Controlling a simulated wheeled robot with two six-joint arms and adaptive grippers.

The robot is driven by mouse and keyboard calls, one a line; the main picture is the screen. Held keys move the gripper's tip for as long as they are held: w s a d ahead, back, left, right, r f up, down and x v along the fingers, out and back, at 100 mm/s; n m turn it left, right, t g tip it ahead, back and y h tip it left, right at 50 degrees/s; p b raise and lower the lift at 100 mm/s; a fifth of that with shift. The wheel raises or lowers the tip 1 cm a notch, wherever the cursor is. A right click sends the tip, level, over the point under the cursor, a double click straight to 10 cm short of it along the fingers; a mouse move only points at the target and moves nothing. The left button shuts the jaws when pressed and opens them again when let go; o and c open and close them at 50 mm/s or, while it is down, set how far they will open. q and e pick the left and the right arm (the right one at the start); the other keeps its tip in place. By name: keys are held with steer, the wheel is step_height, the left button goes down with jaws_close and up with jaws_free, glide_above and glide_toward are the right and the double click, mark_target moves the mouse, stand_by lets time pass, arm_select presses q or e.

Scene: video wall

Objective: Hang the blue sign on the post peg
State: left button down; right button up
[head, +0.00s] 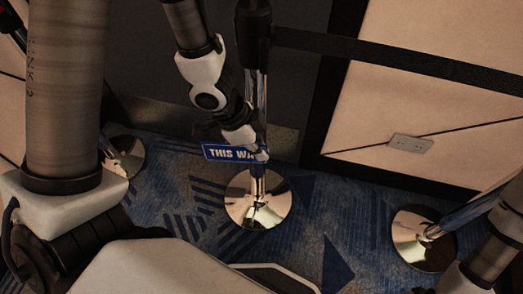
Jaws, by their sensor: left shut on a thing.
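The blue sign (217,152) carries white lettering that reads "THIS WA", with the rest covered by my gripper. It is tilted slightly in the middle of the head view. My left gripper (258,151) is shut on the sign at its right part. The chrome post (262,92) stands right behind or beside my gripper, with a dark top (256,22) and a round shiny base (270,207). I cannot make out the peg. I cannot tell whether the sign touches the post. My right gripper is not in view; part of my right arm shows at the lower right.
A black belt (400,62) runs from the post top to the right. Another chrome post base (411,240) stands at the right, and one (127,158) at the left. A pale panelled wall with an outlet plate (410,143) is behind. Patterned blue carpet (330,220) lies between the bases.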

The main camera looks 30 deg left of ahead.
arm_select(q)
steer(key=shift+w+a+f+p, duration=0.1)
steer(key=shift+w+a+p, duration=0.1)
steer(key=shift+w+p, duration=0.55)
steer(key=shift+w+a+f+p, duration=0.15)
steer(key=shift+w+p, duration=0.25)
steer(key=shift+w, duration=0.6)
steer(key=shift+w+a+r+p, duration=0.1)
steer(key=shift+w+a+p, duration=0.15)
steer(key=shift+w+p, duration=0.5)
steer(key=shift+w+f, duration=0.1)
steer(key=shift+w, duration=0.05)
steer(key=shift+p, duration=0.3)
